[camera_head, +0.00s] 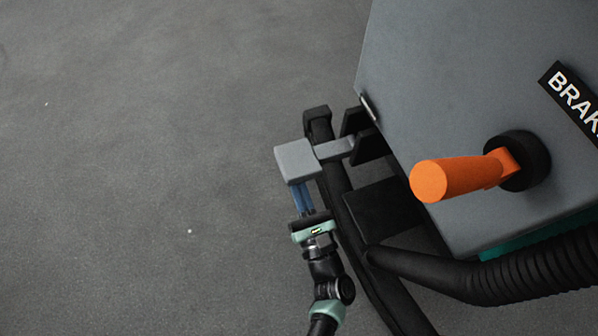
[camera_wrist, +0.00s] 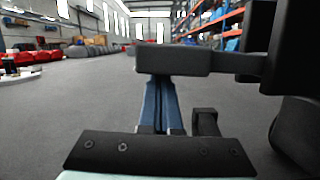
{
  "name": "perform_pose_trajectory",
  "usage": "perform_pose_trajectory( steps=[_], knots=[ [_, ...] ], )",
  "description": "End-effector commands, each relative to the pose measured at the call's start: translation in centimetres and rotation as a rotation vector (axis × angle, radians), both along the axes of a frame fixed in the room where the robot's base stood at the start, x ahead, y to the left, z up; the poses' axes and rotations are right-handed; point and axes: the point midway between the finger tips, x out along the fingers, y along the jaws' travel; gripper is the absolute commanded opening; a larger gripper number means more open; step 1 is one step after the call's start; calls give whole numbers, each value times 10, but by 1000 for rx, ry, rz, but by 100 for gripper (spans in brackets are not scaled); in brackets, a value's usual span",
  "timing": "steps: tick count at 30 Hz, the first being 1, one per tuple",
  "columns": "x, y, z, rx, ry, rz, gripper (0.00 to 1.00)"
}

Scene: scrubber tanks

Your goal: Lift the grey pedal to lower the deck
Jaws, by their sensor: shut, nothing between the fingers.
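The grey pedal (camera_head: 297,161) sticks out to the left from the side of the grey machine (camera_head: 440,90) on a short arm. In the wrist view the pedal (camera_wrist: 172,59) shows as a dark block across the upper middle. My gripper (camera_head: 299,189) has blue fingers that are shut and empty. In the wrist view the fingertips of my gripper (camera_wrist: 157,82) reach up to the pedal's underside, and the pedal hides their very ends. I cannot tell whether they touch it.
An orange handle (camera_head: 455,178) juts from the machine beside a BRAKE label (camera_head: 575,98). A black ribbed hose (camera_head: 500,272) and a black bar (camera_head: 345,205) run close to my gripper's right. The floor (camera_head: 150,170) to the left is clear. Shelves (camera_wrist: 232,25) stand far off.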

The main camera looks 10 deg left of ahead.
Motion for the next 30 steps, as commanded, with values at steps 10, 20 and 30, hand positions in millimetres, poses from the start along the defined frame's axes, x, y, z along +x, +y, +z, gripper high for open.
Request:
perform_pose_trajectory(
  steps=[10,20,30],
  knots=[
    [-1,1,27,-1,2,-2,0],
    [-1,1,32,-1,1,-2,0],
    [-1,1,33,0,-2,-2,0]
  ],
)
